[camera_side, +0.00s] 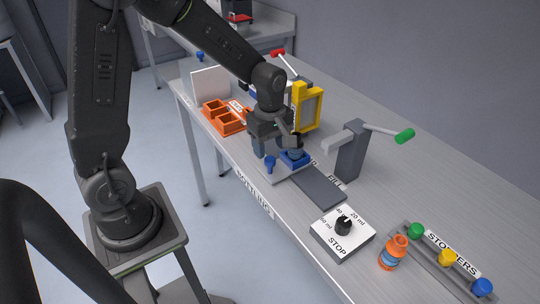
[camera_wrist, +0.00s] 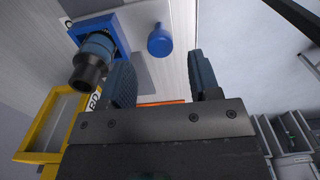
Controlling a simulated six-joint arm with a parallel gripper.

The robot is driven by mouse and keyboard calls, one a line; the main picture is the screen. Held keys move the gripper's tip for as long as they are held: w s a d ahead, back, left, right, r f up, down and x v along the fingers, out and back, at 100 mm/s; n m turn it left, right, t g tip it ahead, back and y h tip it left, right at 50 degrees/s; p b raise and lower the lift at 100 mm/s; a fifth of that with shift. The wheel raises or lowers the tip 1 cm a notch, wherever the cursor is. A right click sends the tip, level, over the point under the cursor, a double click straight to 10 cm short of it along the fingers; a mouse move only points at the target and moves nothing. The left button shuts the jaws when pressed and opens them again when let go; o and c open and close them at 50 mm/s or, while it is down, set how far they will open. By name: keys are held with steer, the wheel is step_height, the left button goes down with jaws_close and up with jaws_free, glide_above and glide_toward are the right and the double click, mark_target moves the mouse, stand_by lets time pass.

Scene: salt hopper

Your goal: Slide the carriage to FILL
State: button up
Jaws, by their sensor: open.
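The blue carriage (camera_side: 295,158) sits at the far end of a track, on a light plate beside the dark grey strip (camera_side: 318,187) that runs toward the FILL label (camera_side: 335,181). In the wrist view the carriage (camera_wrist: 121,24) shows as a blue square frame holding a dark-necked bottle (camera_wrist: 92,62). A blue round knob (camera_side: 270,163) stands on the plate's near side; it also shows in the wrist view (camera_wrist: 160,40). My gripper (camera_side: 275,150) is open and empty above the plate. In the wrist view its fingers (camera_wrist: 160,65) are apart, with the knob beyond the gap between them.
A grey post with a green-tipped lever (camera_side: 352,150) stands right of the strip. A yellow frame (camera_side: 307,107) stands close behind my gripper. A dial box (camera_side: 342,232), an orange bottle (camera_side: 392,252) and stoppers (camera_side: 446,258) lie nearer. Orange trays (camera_side: 224,116) are at left.

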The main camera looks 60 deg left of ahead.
mark_target(270, 159)
steer(key=shift+f, duration=1.9)
steer(key=shift+c, duration=0.4)
jaws_close()
